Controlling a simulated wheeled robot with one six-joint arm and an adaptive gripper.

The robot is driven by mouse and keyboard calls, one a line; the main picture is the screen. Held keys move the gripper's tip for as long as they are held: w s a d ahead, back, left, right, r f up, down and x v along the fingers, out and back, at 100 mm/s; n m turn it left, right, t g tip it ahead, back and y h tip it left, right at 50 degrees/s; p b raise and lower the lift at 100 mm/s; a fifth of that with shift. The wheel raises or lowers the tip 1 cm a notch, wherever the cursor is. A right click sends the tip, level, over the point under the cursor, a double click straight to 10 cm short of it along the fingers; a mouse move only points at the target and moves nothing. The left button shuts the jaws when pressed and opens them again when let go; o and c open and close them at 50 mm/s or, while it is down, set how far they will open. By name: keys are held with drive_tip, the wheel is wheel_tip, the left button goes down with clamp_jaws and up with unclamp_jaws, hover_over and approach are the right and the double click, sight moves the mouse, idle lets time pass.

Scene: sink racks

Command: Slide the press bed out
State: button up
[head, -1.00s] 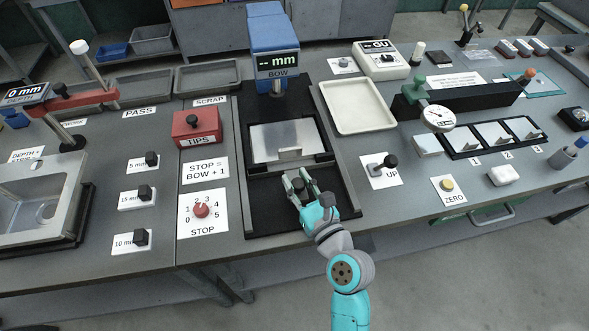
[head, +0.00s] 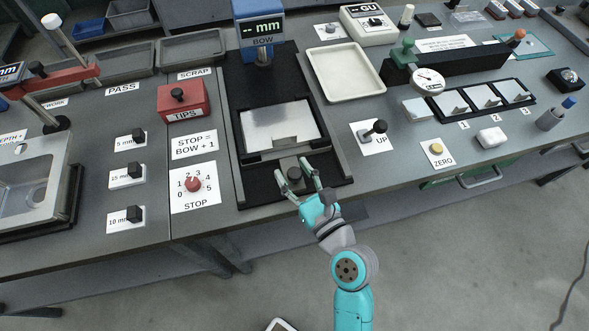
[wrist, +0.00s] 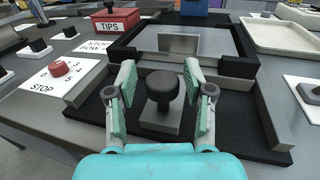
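The press bed (head: 244,160) is a black frame with a bright metal plate (head: 278,124), lying on the black press base (head: 262,194) under the blue BOW head. It lies toward the front half of the base, with bare black base behind it. A black round knob (wrist: 162,87) stands on a grey block at its front edge. My gripper (head: 294,170) is open at the knob, one finger on each side. In the wrist view my gripper (wrist: 161,85) shows gaps between both pads and the knob.
The blue BOW press head (head: 259,28) stands behind the bed. A red TIPS box (head: 183,101) and red STOP dial (head: 193,184) are at left. A cream tray (head: 345,74) and UP lever (head: 375,130) are at right. The floor before the bench is mostly clear.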

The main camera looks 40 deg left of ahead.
drive_tip(key=shift+d, duration=0.1)
drive_tip(key=v, duration=1.1)
drive_tip(key=shift+s+d, duration=0.25)
drive_tip(key=shift+d, duration=0.05)
idle(0.3)
drive_tip(key=s+d+f+n+t+h, duration=0.3)
drive_tip(key=d+f+n+h, duration=0.15)
drive_tip(key=d, duration=0.45)
drive_tip(key=s+d+f+n+t+h, duration=0.2)
drive_tip(key=s+d+f+n+h, duration=0.1)
drive_tip(key=d+f+h, duration=0.4)
drive_tip(key=s+d+r+n+t+h, duration=0.2)
drive_tip(key=s+d+r+n+h, duration=0.3)
drive_tip(key=s+d+n, duration=0.6)
wheel_tip(320, 180, up, 2)
drive_tip(key=s+n, duration=0.2)
drive_tip(key=n, duration=0.2)
drive_tip(key=shift+s+d, duration=0.15)
drive_tip(key=shift+s, duration=0.15)
